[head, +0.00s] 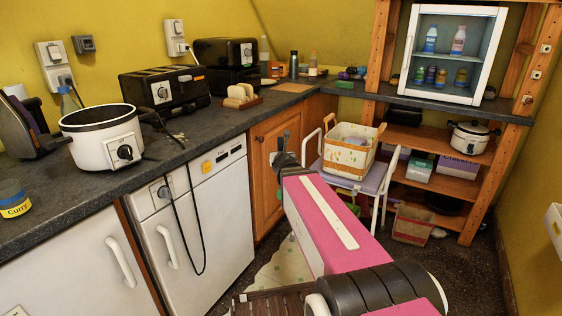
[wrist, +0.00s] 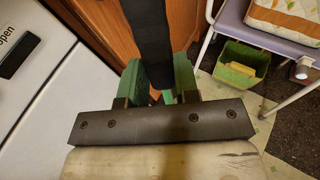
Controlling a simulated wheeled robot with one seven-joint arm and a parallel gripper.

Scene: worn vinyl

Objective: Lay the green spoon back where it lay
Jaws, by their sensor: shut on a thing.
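I cannot make out a green spoon in either view. The held thing looks black, and its far end is out of the wrist view.
The dark counter (head: 215,122) carries a white pot (head: 100,137), a black toaster (head: 165,88) and a bread rack (head: 240,97). A chair (head: 375,182) holding a basket (head: 347,150) stands right of my gripper. A green bin (wrist: 241,70) is under it.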

